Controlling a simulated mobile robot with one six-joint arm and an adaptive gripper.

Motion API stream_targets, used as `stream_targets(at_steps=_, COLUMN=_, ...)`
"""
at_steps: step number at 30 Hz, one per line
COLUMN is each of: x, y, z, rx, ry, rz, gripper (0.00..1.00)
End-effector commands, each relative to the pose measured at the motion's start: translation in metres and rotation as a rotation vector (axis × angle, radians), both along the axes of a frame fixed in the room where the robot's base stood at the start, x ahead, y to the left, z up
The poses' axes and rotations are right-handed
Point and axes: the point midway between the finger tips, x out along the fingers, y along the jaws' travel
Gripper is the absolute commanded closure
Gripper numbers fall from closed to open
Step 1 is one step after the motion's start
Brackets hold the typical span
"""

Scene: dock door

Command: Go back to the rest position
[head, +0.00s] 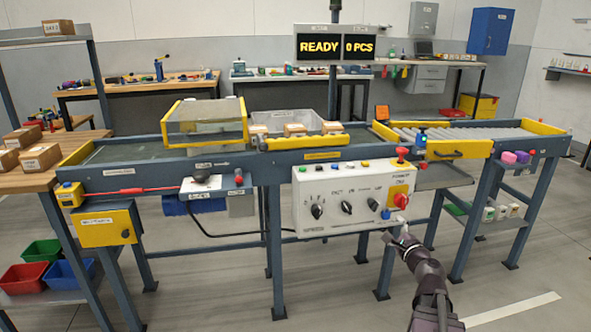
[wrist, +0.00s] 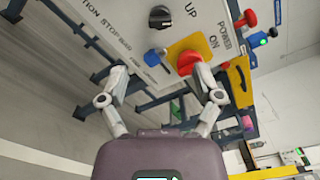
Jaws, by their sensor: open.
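My gripper (head: 402,238) is in front of the control panel (head: 330,200), just below its lower right corner in the head view. In the wrist view my gripper (wrist: 158,80) is open, its two fingers spread with nothing between them. The red rotary switch on the yellow plate (head: 401,200) shows near the right fingertip in the wrist view (wrist: 188,62). I cannot tell whether the finger touches it. My arm reaches up from the lower right in the head view.
The display (head: 335,46) reads READY and 0 PCS. A red mushroom button (head: 402,153) stands above the panel. A wooden table (head: 60,170) is at left. Floor in front is clear.

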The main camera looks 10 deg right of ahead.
Motion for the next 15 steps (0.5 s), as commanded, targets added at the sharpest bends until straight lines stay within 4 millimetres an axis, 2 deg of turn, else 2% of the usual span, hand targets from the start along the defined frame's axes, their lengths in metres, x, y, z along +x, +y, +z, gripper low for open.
stream_targets(at_steps=5, x=0.003, y=0.017, z=-0.002, rx=-0.059, ry=0.023, rz=0.05, gripper=0.17)
stream_targets(at_steps=8, x=0.006, y=0.039, z=-0.007, rx=-0.136, ry=0.054, rz=0.115, gripper=0.17)
stream_targets(at_steps=15, x=0.006, y=0.118, z=-0.033, rx=-0.436, ry=0.176, rz=0.379, gripper=0.17)
